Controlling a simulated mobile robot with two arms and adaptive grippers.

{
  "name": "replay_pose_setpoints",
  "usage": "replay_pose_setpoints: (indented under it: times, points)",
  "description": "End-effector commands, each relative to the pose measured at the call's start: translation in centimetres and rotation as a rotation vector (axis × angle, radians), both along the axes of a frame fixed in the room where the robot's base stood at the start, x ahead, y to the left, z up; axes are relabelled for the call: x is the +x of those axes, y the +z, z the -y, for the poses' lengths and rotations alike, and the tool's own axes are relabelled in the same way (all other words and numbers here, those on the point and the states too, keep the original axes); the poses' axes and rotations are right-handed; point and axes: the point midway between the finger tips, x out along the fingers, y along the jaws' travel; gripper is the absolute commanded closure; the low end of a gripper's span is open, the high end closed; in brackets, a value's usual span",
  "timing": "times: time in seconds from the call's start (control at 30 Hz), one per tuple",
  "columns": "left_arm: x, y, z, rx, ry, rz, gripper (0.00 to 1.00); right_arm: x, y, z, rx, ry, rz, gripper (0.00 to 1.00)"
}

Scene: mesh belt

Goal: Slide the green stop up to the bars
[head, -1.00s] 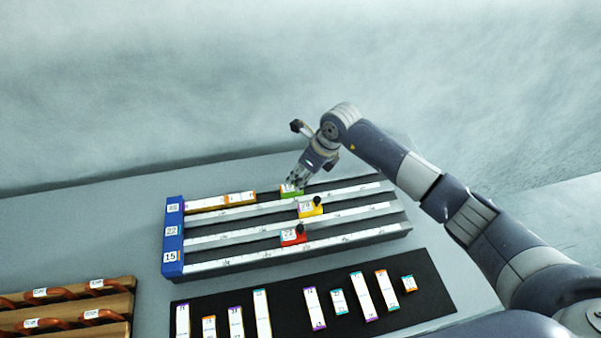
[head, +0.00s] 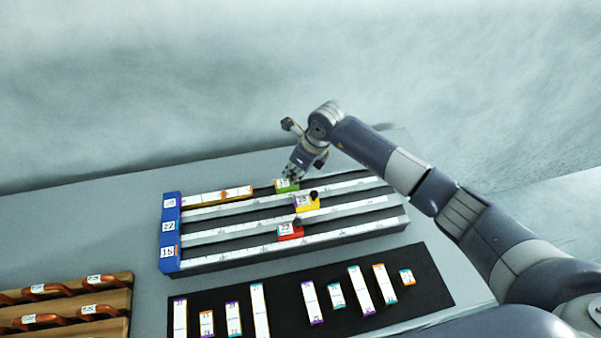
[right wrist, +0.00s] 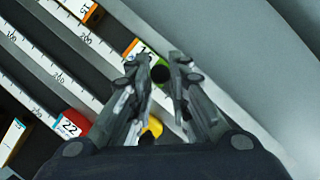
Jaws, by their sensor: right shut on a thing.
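The green stop (head: 287,186) sits in the far channel of the rack, right of the row of orange-edged bars (head: 217,196). A dark gap of channel shows between the bars' right end and the stop. My right gripper (head: 290,176) comes down onto the stop from above. In the right wrist view, the gripper (right wrist: 160,78) is shut on the stop's dark round knob (right wrist: 160,73). There the green stop (right wrist: 143,47) shows partly behind the fingers, and a bar's orange end (right wrist: 92,14) lies apart from it. My left gripper is not in view.
A yellow stop (head: 306,204) and a red stop (head: 290,232) sit in the nearer channels. The rack has a blue end block (head: 169,250) at left. A black mat (head: 433,275) with several loose bars lies in front. A wooden holder (head: 118,312) with copper-coloured handles stands at left.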

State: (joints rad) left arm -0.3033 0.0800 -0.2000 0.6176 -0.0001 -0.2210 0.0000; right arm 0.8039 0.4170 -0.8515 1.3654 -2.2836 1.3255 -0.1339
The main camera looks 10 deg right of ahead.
Motion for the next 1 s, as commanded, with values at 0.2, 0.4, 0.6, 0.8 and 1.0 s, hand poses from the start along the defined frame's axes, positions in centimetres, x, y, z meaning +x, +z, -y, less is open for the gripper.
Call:
replay_pose_setpoints:
  times: [0.2, 0.4, 0.6, 0.8, 1.0]
  points:
    - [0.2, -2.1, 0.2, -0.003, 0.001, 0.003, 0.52, -0.3, 0.1, -5.8, 0.036, 0.026, 0.007, 1.0]
    - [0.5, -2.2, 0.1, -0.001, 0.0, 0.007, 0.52, -0.4, 0.4, -6.7, 0.034, 0.023, 0.005, 1.0]
    - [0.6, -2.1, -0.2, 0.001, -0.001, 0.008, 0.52, -0.4, 0.5, -6.7, 0.036, 0.023, 0.005, 0.81]
    - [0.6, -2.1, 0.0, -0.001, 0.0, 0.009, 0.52, -0.3, 0.4, -6.4, 0.03, 0.019, 0.005, 0.62]
    - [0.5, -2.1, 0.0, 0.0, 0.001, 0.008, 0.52, -0.3, 0.3, -6.2, 0.026, 0.016, 0.004, 0.62]
